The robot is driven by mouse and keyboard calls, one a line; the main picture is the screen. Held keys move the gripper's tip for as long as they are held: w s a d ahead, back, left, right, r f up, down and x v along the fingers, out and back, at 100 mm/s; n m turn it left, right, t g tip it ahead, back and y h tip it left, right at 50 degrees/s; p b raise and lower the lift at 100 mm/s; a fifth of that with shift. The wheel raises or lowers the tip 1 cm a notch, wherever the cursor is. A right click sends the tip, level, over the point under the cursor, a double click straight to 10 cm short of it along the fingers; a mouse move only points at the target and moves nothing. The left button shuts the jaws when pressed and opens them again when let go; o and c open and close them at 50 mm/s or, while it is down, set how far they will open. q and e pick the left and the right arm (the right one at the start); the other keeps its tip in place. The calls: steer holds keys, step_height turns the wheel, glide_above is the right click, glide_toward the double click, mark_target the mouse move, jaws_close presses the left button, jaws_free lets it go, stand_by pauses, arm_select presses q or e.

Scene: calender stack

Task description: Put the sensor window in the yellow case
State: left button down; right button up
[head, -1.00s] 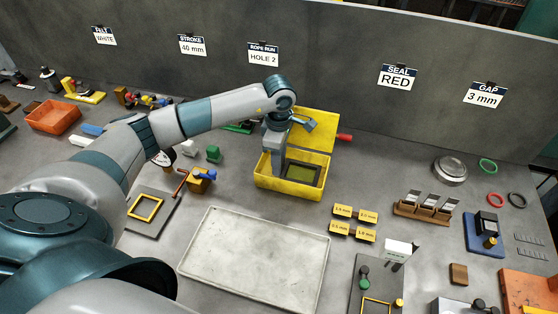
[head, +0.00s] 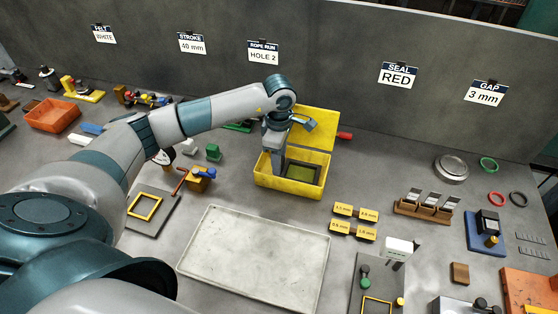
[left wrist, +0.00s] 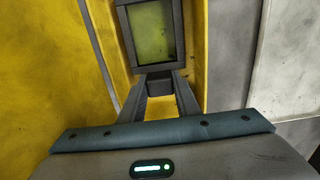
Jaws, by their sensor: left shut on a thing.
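The sensor window (head: 304,173) is a dark square frame around a greenish-yellow pane. It lies inside the open yellow case (head: 290,189), toward the right part, with the lid leaning open at the back. In the left wrist view the fingers (left wrist: 160,88) close on a dark tab of the sensor window (left wrist: 152,32), with yellow case walls (left wrist: 205,45) on both sides. Whether the window rests on the case floor is hard to tell. My right gripper is not seen.
A pale empty tray (head: 250,262) lies in front of the case. A dark plate with a yellow frame (head: 146,207) is at left. A grey wall stands behind.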

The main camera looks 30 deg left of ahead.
arm_select(q)
steer(key=shift+f, duration=0.25)
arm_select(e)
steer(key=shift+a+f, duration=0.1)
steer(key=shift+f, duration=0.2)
arm_select(q)
steer(key=c, duration=1.3)
jaws_free()
steer(key=shift+o, duration=0.2)
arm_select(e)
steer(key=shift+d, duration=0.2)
arm_select(q)
steer(key=shift+b, duration=0.3)
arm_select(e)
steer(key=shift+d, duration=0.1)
arm_select(q)
steer(key=shift+r, duration=0.1)
step_height(320, 180, up, 17)
steer(key=b, duration=0.4)
steer(key=shift+b, duration=0.35)
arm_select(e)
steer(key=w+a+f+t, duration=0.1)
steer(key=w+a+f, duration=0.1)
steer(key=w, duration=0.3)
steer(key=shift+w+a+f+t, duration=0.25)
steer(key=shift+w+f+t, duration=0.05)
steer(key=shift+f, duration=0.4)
arm_select(q)
steer(key=shift+r, duration=0.1)
